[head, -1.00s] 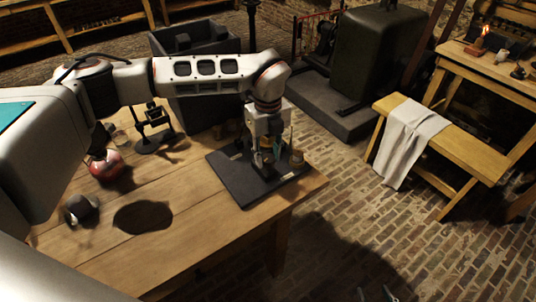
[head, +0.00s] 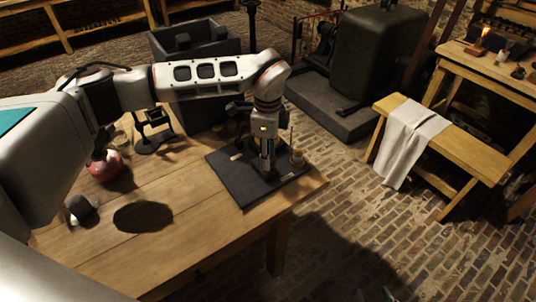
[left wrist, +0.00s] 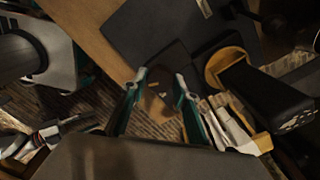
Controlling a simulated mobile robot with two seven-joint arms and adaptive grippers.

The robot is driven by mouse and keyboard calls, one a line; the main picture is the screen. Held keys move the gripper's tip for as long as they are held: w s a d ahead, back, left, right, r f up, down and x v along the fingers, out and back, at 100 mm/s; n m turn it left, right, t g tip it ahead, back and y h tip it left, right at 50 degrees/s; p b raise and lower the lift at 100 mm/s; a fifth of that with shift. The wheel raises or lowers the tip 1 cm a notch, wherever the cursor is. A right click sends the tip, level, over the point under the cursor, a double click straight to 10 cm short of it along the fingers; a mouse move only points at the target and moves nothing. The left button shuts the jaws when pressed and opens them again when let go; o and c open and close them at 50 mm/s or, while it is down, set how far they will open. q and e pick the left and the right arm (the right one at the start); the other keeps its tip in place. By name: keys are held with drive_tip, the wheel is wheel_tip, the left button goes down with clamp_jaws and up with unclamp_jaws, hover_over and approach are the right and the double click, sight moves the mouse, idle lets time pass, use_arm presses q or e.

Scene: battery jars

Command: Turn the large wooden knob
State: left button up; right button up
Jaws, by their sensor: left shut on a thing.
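My left gripper (head: 267,165) points down over the dark board (head: 228,178) on the wooden table. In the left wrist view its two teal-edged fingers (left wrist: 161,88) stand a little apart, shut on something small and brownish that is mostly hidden. From its place I take it for the large wooden knob, but its shape and angle do not show. A small round wooden piece (head: 297,158) with a thin upright stands on the board to the right of the gripper, apart from it.
On the table (head: 195,228) are a red rounded jar (head: 106,166), a dark rounded object (head: 80,208) and a dark stand (head: 153,135). A dark bin (head: 190,45) stands behind. A bench (head: 455,148) with a cloth (head: 412,140) is at the right. The front of the table is clear.

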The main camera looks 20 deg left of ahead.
use_arm(q)
drive_tip(key=shift+n, duration=0.5)
drive_tip(key=o, duration=1.1)
wheel_tip(320, 180, up, 12)
drive_tip(key=shift+r, duration=0.1)
idle(0.4)
